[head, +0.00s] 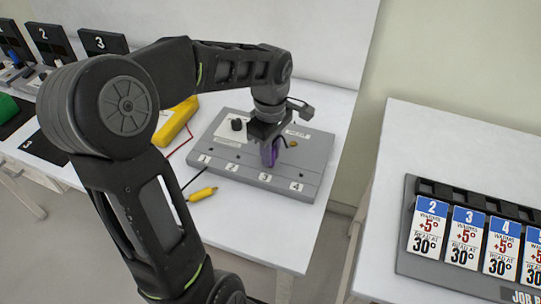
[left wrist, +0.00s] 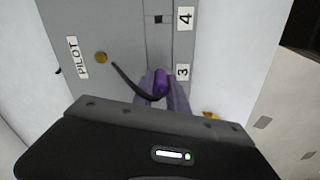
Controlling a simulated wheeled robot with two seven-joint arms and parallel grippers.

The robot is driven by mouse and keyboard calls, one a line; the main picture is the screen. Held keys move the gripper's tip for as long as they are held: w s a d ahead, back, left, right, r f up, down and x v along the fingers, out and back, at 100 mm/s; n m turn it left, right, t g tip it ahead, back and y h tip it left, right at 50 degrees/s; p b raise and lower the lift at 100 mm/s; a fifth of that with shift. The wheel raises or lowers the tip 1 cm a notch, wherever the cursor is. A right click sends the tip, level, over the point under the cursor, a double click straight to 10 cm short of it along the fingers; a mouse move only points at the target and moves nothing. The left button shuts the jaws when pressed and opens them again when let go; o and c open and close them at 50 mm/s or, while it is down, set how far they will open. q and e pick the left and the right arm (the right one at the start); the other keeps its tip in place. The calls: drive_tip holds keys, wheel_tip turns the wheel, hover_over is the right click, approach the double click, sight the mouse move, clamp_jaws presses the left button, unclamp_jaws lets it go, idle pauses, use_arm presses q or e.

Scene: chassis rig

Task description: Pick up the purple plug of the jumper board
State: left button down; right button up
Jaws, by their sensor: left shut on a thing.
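The jumper board (head: 227,163) is a grey panel on the white table with sockets labelled 1 to 4, a black knob and a PILOT label. It also shows in the left wrist view (left wrist: 115,25). The purple plug (left wrist: 161,82) is near the label 3, with a black lead running from it towards the PILOT side. My left gripper (head: 269,158) points down over the board and is shut on the plug, its fingers on either side. I cannot tell whether the plug's lower end is in a socket. My right gripper is not in view.
A yellow meter (head: 176,120) stands left of the board, with red and black leads. A yellow probe (head: 202,194) lies in front of the board. Numbered black stands (head: 50,42) are at the far left. A separate table at right holds a rack of job cards (head: 465,238).

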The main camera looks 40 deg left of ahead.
use_arm(q)
wheel_tip(320, 180, up, 9)
drive_tip(key=shift+r, duration=0.1)
idle(1.4)
